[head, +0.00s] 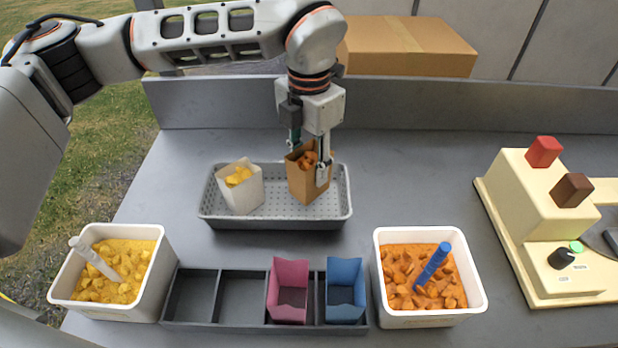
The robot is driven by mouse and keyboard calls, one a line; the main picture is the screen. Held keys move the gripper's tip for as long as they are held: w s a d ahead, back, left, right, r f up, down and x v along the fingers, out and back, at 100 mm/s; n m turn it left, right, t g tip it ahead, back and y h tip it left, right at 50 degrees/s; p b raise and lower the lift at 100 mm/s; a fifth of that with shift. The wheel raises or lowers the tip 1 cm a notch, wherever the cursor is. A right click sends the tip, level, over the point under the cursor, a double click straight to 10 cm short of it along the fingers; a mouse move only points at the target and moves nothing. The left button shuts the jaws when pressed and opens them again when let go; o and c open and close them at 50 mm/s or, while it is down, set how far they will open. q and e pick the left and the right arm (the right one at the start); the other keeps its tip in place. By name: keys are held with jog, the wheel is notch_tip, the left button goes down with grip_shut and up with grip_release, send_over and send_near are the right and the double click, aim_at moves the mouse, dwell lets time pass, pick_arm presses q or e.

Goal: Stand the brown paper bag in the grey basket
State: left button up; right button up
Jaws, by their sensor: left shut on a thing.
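The brown paper bag (303,186) holds orange-brown pieces and is upright, over or in the right half of the grey basket (270,223). I cannot tell whether its base touches the basket floor. My left gripper (309,172) comes down from above and is shut on the brown bag near its top right side. A white paper bag (243,193) with yellow pieces stands in the left half of the basket, tilted slightly, apart from the brown bag. My right gripper is not in view.
In front are a tub of yellow pieces (163,255), a dark divided tray (205,325) with a pink bag (288,308) and a blue bag (345,303), and a tub of orange pieces (474,283). A cream machine (525,195) stands right. A cardboard box (410,55) is behind the counter's back wall.

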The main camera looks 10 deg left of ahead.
pick_arm(q)
jog(key=shift+f, duration=2.2)
jog(key=shift+f, duration=0.1)
jog(key=o, duration=0.9)
jog(key=shift+c, duration=0.2)
notch_tip(320, 180, up, 12)
jog(key=shift+s, duration=0.1)
